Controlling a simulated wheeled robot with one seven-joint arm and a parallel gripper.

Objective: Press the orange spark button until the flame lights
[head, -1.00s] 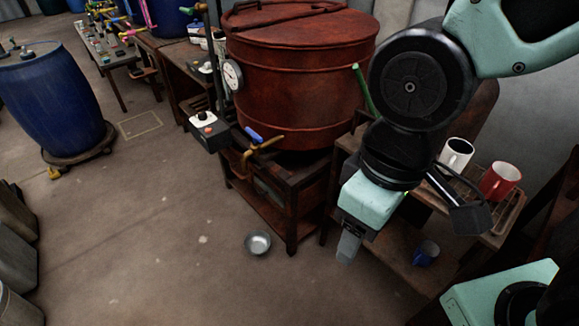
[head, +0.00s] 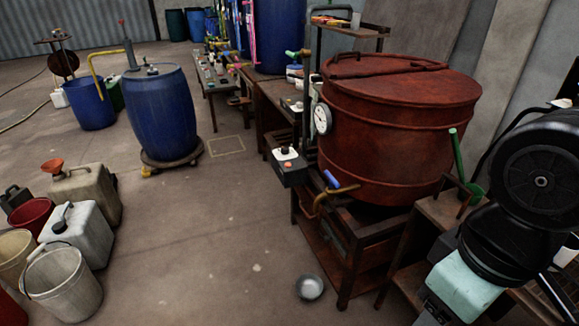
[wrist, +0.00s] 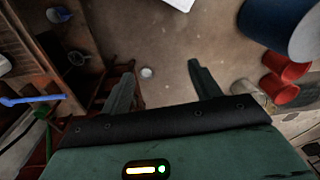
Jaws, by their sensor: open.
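The orange spark button (head: 288,165) is on the front of a small grey control box (head: 290,175), below a dark knob on its pale top. The box is left of the big rust-red vat (head: 395,135), on its stand. I see no flame under the vat. My gripper (wrist: 158,66) is open and empty in the wrist view, its two fingers apart above the floor. In the head view its pale green body is at the lower right, well right of the box, and its fingers are out of frame. I cannot make out the button in the wrist view.
A blue-handled tap (head: 330,180) juts out below the vat's gauge (head: 322,118). A metal bowl (head: 310,287) lies on the floor. Jerrycans and buckets (head: 65,282) stand at left, with a blue drum (head: 160,110) behind. The floor between is clear.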

